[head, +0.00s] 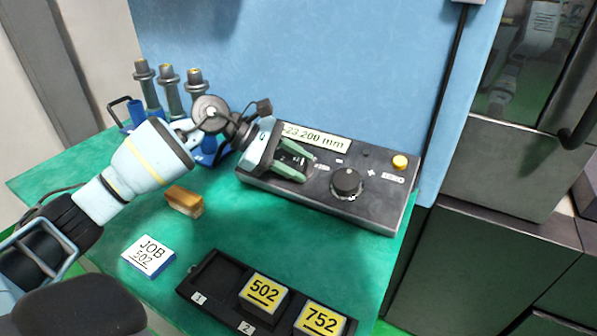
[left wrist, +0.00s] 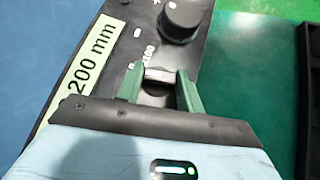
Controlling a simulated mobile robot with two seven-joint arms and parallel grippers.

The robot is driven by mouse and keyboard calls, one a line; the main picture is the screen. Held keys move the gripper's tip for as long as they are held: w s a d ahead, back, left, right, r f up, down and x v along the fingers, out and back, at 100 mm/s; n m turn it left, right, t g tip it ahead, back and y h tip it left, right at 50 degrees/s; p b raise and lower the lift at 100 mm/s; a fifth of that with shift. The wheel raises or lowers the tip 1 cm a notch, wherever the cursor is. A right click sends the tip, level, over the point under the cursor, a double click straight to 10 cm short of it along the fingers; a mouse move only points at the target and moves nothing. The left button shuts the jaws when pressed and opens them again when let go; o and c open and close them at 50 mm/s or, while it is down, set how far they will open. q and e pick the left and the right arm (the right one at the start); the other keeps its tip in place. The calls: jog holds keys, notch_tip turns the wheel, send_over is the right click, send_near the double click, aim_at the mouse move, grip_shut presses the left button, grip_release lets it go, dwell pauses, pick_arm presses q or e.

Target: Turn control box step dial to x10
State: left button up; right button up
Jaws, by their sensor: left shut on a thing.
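The control box (head: 320,203) is a long dark box on the green table. Its display, partly covered by my gripper, reads "200 mm" at its visible end (left wrist: 88,58). My left gripper (head: 297,164) is over the box's left part, with green fingers pointing down at its top. In the left wrist view the fingers (left wrist: 158,78) are shut on a small dark dial with a grey bar (left wrist: 158,74), apparently the step dial. Its markings are mostly hidden, and I cannot read its setting. A larger black knob (head: 347,183) is right of the gripper. My right gripper is not in view.
A yellow button (head: 400,162) is at the box's right end. A black tray (head: 222,272) holds blocks marked 502 (head: 264,291) and 752 (head: 320,319). A JOB 502 block (head: 148,255), a brown block (head: 184,201) and upright tool holders (head: 170,92) stand on the table.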

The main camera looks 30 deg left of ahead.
pick_arm(q)
jog(key=shift+w+m+g+b, duration=0.1)
jog(key=shift+m+g+b, duration=0.25)
jog(key=shift+m+g, duration=0.5)
jog(key=o, duration=0.9)
jog(key=shift+o, duration=0.2)
jog(key=shift+b+v, duration=0.4)
jog(key=shift+v, duration=3.6)
